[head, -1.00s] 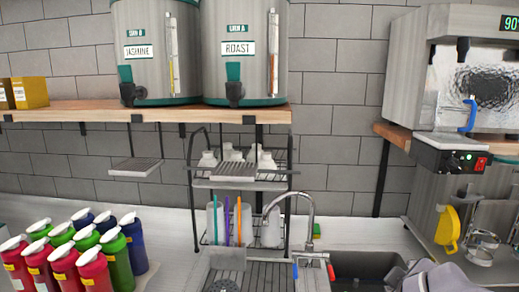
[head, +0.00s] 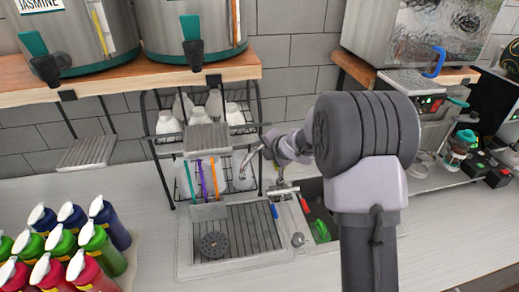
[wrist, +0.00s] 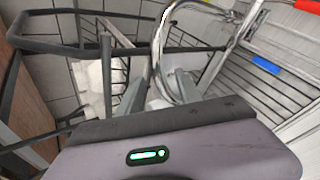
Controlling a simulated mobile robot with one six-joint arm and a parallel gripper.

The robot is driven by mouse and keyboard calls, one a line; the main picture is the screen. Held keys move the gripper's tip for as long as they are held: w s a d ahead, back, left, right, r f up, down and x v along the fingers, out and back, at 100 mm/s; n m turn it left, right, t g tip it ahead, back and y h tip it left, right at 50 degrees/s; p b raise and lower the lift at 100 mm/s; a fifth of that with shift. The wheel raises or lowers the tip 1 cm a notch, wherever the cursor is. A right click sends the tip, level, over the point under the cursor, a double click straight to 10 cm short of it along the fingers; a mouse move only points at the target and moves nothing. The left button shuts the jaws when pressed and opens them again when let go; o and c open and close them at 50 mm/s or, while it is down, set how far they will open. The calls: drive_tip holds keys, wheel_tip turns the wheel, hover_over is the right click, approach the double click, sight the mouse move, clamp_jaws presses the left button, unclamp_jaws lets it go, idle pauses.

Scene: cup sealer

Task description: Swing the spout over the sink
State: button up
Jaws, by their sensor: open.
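The chrome faucet spout (head: 246,158) curves up beside the sink basin (head: 316,205) in the head view, and its tip points left, over the drainboard side. In the wrist view the shiny spout (wrist: 158,55) arches large, close in front of my gripper (wrist: 160,84). My gripper is open, with the spout's curve appearing at or between its grey fingers. I cannot tell whether they touch it. In the head view my wrist and arm cover part of the sink, and my fingers are small beside the spout.
A black wire rack (head: 205,125) with white bottles stands close behind and left of the faucet. A metal drainboard (head: 245,228) lies left of the sink. Colored bottles (head: 62,245) crowd the front left. A wooden shelf (head: 130,78) with dispensers hangs above.

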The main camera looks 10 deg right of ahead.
sight(260, 148)
drive_tip(key=shift+x, duration=1.9)
drive_tip(key=shift+r, duration=0.1)
drive_tip(key=shift+c, duration=0.2)
clamp_jaws()
